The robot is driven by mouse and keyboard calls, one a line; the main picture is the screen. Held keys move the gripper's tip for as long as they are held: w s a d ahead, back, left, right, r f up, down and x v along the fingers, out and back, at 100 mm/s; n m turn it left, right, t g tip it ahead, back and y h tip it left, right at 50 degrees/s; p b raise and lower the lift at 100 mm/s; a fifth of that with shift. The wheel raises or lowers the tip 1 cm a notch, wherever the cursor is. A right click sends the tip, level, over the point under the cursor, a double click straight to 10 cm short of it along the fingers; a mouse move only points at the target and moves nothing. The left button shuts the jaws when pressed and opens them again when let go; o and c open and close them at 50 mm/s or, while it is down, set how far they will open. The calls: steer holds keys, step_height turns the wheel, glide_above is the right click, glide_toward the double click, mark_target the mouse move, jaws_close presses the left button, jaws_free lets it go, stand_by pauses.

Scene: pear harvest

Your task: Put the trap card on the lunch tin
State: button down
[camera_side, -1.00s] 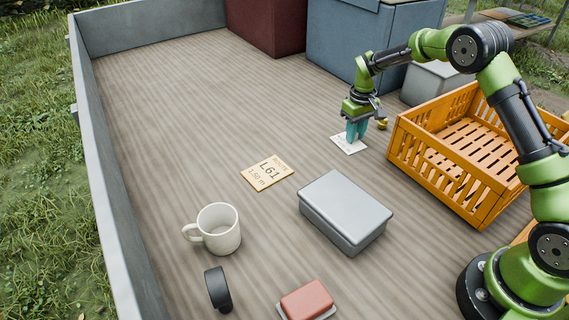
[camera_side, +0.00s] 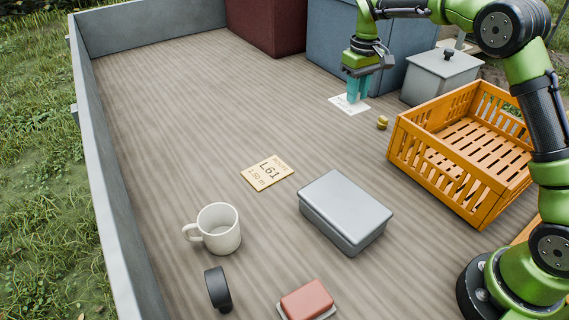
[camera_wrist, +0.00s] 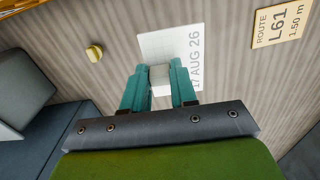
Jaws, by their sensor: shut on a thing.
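The trap card (camera_side: 345,107) is a white card printed "17 AUG 26", with a small pale block on it; it also shows in the wrist view (camera_wrist: 168,44). My gripper (camera_side: 356,95) points down over the card. Its teal fingers are shut on the pale block (camera_wrist: 160,80), seen between the fingertips in the wrist view. The card looks level and off the deck, though its height is hard to judge. The lunch tin (camera_side: 345,208) is a closed grey box in the middle front, well apart from my gripper. Its lid is bare.
An orange slatted crate (camera_side: 410,150) stands right of the tin. A yellow L61 card (camera_side: 267,172), a white mug (camera_side: 219,231), a black ring (camera_side: 217,289) and a red-topped block (camera_side: 307,300) lie left and in front. A small brass piece (camera_side: 382,123) is near my gripper. The back-left deck is clear.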

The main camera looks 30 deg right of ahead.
steer(key=s+a+r+n, duration=0.2)
steer(key=s+a+r, duration=0.1)
steer(key=s+a, duration=0.3)
steer(key=s+a+r+n, duration=0.2)
steer(key=s+a+r, duration=0.25)
steer(key=s, duration=0.35)
steer(key=s+a+f+n, duration=0.1)
steer(key=s+f+n, duration=0.3)
steer(key=s, duration=0.6)
steer(key=s+a+f+n, duration=0.1)
steer(key=s+f, duration=0.5)
steer(key=s, duration=0.4)
glide_above(347, 195)
steer(key=shift+s+f, duration=0.2)
steer(key=shift+f, duration=0.2)
steer(key=shift+w+f, duration=0.15)
steer(key=shift+f, duration=1.65)
steer(key=shift+f, duration=0.1)
steer(key=c, duration=0.9)
jaws_free()
